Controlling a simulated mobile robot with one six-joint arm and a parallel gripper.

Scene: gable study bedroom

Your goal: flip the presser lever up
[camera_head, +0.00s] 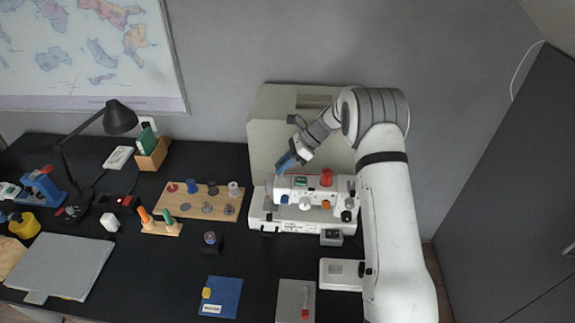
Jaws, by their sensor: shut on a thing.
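A white sewing machine (322,190) stands on the black desk, with a red spool on top and several knobs on its front. My gripper (284,165) reaches down with its blue fingers at the back of the machine's left end. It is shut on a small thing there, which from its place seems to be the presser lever. The lever itself is too small and hidden by the fingers and machine head to make out, so its up or down position cannot be told.
A beige case (268,115) stands close behind the machine. A wooden spool board (200,201) lies to the left, and a white foot pedal (341,274) in front at right. A black lamp (119,118) stands further left. The desk's middle front is partly clear.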

